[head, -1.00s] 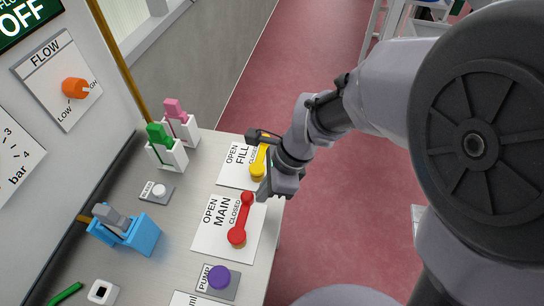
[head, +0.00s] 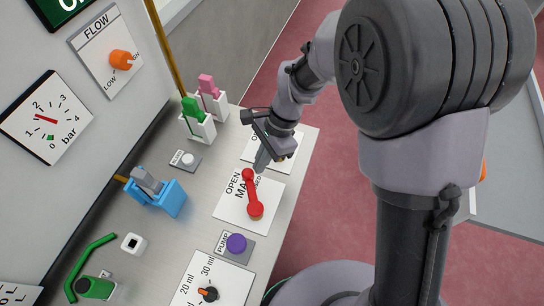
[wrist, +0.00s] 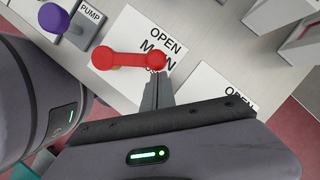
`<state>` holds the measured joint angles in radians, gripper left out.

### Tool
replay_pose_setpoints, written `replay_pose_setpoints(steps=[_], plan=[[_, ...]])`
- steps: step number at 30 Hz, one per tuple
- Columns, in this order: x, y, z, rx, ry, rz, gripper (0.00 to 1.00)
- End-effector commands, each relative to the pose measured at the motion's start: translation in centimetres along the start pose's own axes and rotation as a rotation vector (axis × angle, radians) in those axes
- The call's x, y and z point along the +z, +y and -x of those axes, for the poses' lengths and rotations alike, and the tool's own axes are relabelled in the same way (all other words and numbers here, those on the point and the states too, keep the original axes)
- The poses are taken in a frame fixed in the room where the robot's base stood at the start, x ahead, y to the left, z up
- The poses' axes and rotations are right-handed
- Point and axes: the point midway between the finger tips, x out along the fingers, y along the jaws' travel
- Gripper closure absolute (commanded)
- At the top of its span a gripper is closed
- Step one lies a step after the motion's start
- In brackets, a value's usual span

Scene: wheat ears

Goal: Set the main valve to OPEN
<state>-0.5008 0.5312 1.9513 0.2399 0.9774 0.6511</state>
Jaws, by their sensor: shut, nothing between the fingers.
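The main valve is a red lever (head: 252,192) on a white plate (head: 232,212) on the bench. Its pivot is at the near end, by the purple pump button; its free end points away. In the head view the lever lies between the word OPEN and the partly covered word CLOSED. In the wrist view the red lever (wrist: 128,60) partly covers the word MAIN, with OPEN beside its free end. My gripper (head: 261,164) is shut and empty, its fingertips (wrist: 157,80) right at the lever's free end. Whether they touch I cannot tell.
The fill valve plate (head: 288,150) is mostly hidden behind my gripper. A pressure gauge (head: 60,105) is on the wall.

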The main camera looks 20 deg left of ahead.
Motion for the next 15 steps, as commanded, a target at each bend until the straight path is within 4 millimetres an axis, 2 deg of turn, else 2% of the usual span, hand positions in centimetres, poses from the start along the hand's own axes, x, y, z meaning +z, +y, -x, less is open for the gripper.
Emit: replay_pose_setpoints(steps=[15], plan=[[4.7, -1.9, -1.5, 0.184, -0.001, 0.455, 1.0]])
